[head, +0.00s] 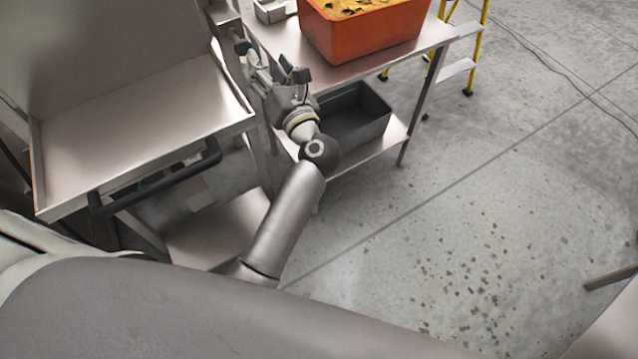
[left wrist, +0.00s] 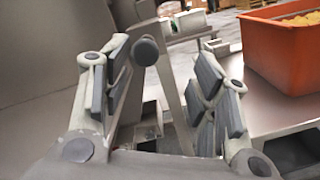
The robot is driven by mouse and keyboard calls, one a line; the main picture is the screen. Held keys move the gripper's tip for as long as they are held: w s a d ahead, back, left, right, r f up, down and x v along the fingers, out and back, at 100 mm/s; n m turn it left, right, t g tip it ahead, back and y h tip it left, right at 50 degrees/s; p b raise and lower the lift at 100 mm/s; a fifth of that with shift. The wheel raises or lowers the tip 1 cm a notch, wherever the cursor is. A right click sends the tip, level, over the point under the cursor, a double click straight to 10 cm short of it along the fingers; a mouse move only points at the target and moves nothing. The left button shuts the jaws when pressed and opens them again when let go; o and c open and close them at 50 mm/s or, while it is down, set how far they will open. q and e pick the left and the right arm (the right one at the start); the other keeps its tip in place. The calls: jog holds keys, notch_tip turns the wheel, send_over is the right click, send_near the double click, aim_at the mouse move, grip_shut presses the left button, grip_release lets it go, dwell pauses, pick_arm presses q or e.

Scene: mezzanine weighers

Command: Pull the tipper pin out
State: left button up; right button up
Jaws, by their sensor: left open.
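The tipper is a steel tray (head: 140,130) at the left of the head view, with a black bar handle (head: 155,180) along its front edge. A dark round knob (left wrist: 145,50), which looks like the pin's head, shows in the left wrist view, close to the tip of the left finger. The pin's shaft cannot be made out. My right gripper is not in view.
An orange crate (head: 365,35) with yellow contents stands on a steel table (head: 285,45) just beyond the gripper. A dark grey bin (head: 370,128) sits on its lower shelf. A yellow-legged step (head: 470,65) is behind. The concrete floor at the right is mostly open.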

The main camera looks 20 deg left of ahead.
pick_arm(q)
jog(key=w+d+f+m+t+h+p, duration=0.2)
jog(key=d+f+m+t+h+p, duration=0.4)
jog(key=f+m, duration=0.9)
jog(key=s+d+f+m+g+h, duration=0.2)
jog(key=s+d+f+m+h, duration=0.1)
jog(key=f+m, duration=0.3)
jog(key=s+d+f+m+g+h, duration=0.2)
jog(key=s+f+m+h, duration=0.2)
jog(key=f+m, duration=0.3)
jog(key=shift+d+f+m+g+h+p, duration=0.3)
jog(key=shift+d+f+g+h, duration=0.1)
